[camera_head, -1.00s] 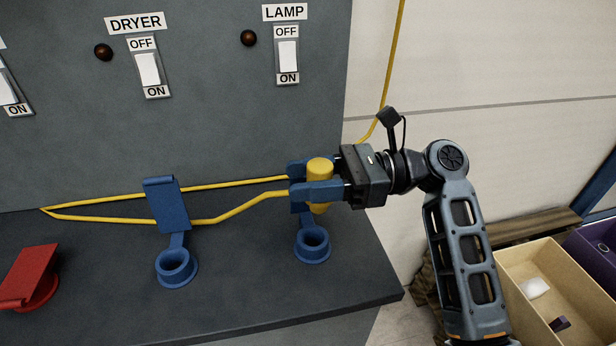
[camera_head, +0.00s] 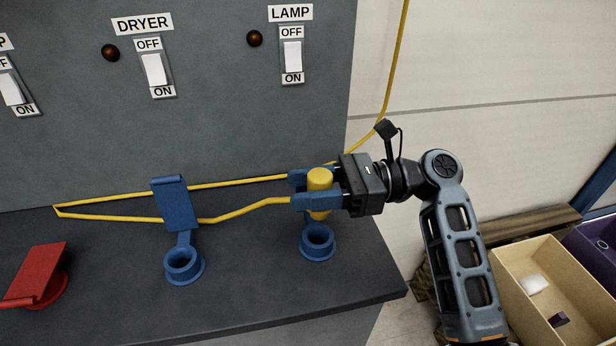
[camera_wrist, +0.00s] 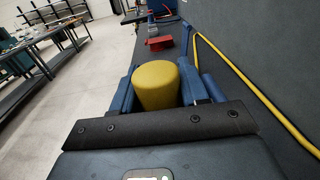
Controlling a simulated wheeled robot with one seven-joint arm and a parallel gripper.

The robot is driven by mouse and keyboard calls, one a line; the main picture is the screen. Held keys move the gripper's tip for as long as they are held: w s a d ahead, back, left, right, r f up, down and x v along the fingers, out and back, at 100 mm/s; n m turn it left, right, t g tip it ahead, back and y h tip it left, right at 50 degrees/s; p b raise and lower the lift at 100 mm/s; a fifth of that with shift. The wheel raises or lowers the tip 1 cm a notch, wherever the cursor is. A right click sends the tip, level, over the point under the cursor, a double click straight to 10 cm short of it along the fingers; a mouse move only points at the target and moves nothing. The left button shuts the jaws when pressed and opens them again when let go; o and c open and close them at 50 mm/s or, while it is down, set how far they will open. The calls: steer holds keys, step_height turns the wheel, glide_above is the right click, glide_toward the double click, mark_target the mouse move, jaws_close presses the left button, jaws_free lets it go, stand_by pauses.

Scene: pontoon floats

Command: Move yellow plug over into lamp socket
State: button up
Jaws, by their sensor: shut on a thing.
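The yellow plug (camera_head: 319,180) is upright between the blue fingers of my gripper (camera_head: 317,190), which is shut on it. The plug also shows in the wrist view (camera_wrist: 157,86). The blue lamp socket (camera_head: 317,243), under the LAMP label (camera_head: 290,13), is an open-topped ring on the dark ledge. In the head view the plug's lower end appears just above the socket's back rim. I cannot tell whether they touch. The fingers hide part of the plug.
The yellow cable (camera_head: 240,210) runs left along the ledge. A second blue socket (camera_head: 183,265) with a raised lid (camera_head: 174,204) stands left, and a red closed cover (camera_head: 37,275) farther left. A beige bin (camera_head: 540,282) and a purple bin (camera_head: 597,245) lie at right.

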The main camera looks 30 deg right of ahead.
steer(key=shift+f+b, duration=0.45)
steer(key=shift+f, duration=1.55)
steer(key=shift+p, duration=1.75)
steer(key=shift+f+b, duration=0.45)
steer(key=shift+f, duration=1.5)
steer(key=o, duration=1.2)
steer(key=b+v, duration=0.1)
steer(key=v, duration=0.5)
steer(key=shift+s+d, duration=0.1)
steer(key=shift+d, duration=0.2)
steer(key=shift+s+d, duration=0.25)
steer(key=shift+d, duration=0.25)
